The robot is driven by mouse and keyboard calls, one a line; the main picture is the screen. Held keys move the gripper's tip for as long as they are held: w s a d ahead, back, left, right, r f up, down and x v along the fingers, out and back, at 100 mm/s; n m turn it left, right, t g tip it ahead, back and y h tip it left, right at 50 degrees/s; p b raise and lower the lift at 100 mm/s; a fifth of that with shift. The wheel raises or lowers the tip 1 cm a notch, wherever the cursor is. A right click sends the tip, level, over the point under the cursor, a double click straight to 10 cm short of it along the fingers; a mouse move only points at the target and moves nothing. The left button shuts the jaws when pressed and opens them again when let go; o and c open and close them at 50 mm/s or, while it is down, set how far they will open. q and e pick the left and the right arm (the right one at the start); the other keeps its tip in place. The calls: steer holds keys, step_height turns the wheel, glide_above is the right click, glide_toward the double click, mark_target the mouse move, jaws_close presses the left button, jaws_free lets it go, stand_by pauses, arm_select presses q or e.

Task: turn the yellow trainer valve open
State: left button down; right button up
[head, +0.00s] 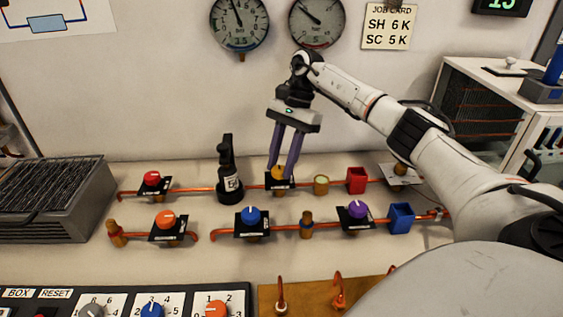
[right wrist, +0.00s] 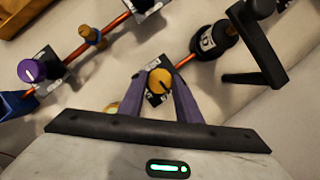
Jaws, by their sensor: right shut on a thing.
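The yellow trainer valve (head: 279,173) is a round yellow knob on a black plate, set in the rear copper pipe. My right gripper (head: 281,171) comes down on it from above, its two purple fingers on either side of the knob. In the right wrist view the yellow knob (right wrist: 159,80) shows between the fingertips (right wrist: 159,92), with a dark pointer line on its face. The right gripper is shut on the knob. My left gripper is not in view.
A black tool-like stand (head: 229,178) is close left of the yellow valve. Red (head: 152,178), orange (head: 165,219), blue (head: 250,216) and purple (head: 357,209) knobs sit on the pipes. Two gauges (head: 238,24) hang on the wall. A control panel (head: 125,300) lies in front.

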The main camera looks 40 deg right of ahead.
steer(key=shift+c, duration=0.2)
steer(key=o, duration=1.1)
steer(key=shift+r, duration=0.1)
steer(key=v, duration=1)
steer(key=shift+d, duration=0.15)
